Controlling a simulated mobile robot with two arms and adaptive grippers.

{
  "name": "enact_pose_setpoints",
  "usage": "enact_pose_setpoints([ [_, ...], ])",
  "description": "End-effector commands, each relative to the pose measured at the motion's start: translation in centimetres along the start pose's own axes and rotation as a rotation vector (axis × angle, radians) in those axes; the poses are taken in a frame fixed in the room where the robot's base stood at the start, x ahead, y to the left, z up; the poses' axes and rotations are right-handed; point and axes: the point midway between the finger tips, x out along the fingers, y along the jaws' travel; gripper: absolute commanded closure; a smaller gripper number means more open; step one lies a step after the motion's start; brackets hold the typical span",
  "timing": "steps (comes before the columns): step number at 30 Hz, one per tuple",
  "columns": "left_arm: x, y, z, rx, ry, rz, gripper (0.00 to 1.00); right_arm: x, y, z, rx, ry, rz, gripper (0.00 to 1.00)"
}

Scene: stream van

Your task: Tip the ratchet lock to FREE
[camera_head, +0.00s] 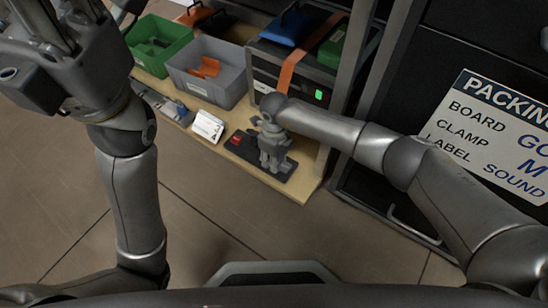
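A dark flat plate (285,172) lies near the right end of the wooden shelf board. A small red part (236,140) shows at its left end; I cannot tell whether this is the ratchet lock, and no FREE marking can be read. My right gripper (274,158) points down over the plate, hiding its middle. Its fingers are too small to tell open from shut, and I cannot tell whether they touch anything. My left gripper (62,22) is raised at the top left, away from the shelf and partly cut off by the frame edge; its fingertips are unclear.
A white card (208,126) stands left of the plate. Behind are a grey bin (207,86) with an orange item, a green bin (158,45) and a dark case (292,78) with an orange strap. A dark upright and a packing sign (490,130) are at right. Floor in front is clear.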

Motion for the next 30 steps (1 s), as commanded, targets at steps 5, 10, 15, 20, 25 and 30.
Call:
enact_pose_setpoints([
  [5,-0.1,0.0,0.1,-0.001,-0.006,-0.003,0.6,0.0,0.0,0.0,0.0,-0.001,0.0,0.48],
  [10,-0.3,-0.1,0.2,-0.001,-0.012,-0.006,0.6,0.0,0.0,0.0,0.0,-0.001,0.0,0.48],
  [15,-0.2,-0.2,0.4,-0.001,-0.015,-0.01,0.6,0.0,0.0,0.0,0.001,-0.007,0.001,0.48],
  [20,0.2,-0.2,0.4,-0.001,-0.013,-0.008,0.6,-0.1,0.1,-0.3,0.001,-0.053,0.004,0.48],
  [25,0.7,-0.2,0.4,-0.001,-0.012,-0.006,0.6,-0.2,0.0,-0.6,0.002,-0.154,0.003,0.48],
  [30,0.2,-0.1,0.3,-0.001,-0.011,-0.006,0.6,-0.2,0.0,-0.9,0.001,-0.27,0.003,0.48],
])
